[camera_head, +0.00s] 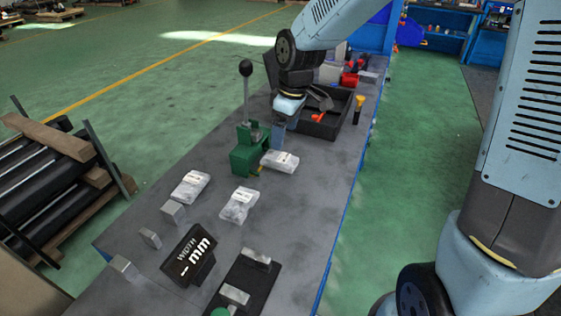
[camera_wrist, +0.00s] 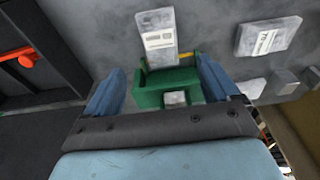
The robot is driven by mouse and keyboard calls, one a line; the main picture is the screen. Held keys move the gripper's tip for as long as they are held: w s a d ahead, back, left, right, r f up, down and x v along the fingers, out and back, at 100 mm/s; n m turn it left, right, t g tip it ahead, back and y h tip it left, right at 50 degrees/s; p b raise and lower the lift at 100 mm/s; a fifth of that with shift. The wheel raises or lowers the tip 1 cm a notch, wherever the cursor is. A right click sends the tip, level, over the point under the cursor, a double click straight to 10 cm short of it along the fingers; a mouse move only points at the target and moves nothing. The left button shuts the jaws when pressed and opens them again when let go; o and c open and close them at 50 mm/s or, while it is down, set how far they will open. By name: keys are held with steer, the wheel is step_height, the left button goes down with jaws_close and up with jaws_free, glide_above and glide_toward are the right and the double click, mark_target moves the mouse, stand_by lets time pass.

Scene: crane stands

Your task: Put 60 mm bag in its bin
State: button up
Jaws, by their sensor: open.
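Three clear bags with white labels lie on the grey bench in the head view: one by the green fixture (camera_head: 280,161), one in the middle (camera_head: 239,205) and one at left (camera_head: 190,185). My gripper (camera_head: 279,135) is open and empty, pointing down just behind the nearest bag. In the wrist view the green fixture (camera_wrist: 166,85) shows between its fingers (camera_wrist: 161,70), with a bag (camera_wrist: 155,38) just beyond. No bin is clearly identifiable as the bag's own.
The green fixture carries an upright lever with a black knob (camera_head: 246,67). A black tray (camera_head: 325,128) with tools is behind my gripper. A display reading "WIDTH -- mm" (camera_head: 190,256) and several metal blocks (camera_head: 173,211) stand at the front. A dark plate (camera_head: 240,290) is front right.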

mark_target(281, 157)
steer(key=shift+w+a+f, duration=0.1)
steer(key=shift+a+f, duration=0.1)
steer(key=shift+f, duration=1.4)
steer(key=shift+a+f, duration=0.2)
steer(key=shift+f, duration=1.35)
steer(key=shift+w+a+f, duration=0.1)
steer(key=shift+a+f, duration=0.1)
steer(key=shift+f, duration=1.4)
steer(key=shift+c, duration=0.2)
steer(key=c, duration=1.4)
steer(key=shift+r, duration=0.55)
step_height(281, 157, up, 2)
steer(key=shift+r, duration=0.25)
steer(key=s+d+r, duration=0.2)
steer(key=s+r, duration=0.1)
steer(key=s+d+r, duration=0.3)
steer(key=s, duration=0.1)
steer(key=s+d+r, duration=0.3)
steer(key=s, duration=0.1)
steer(key=shift+s+d+r, duration=0.15)
steer(key=shift+d+r, duration=0.1)
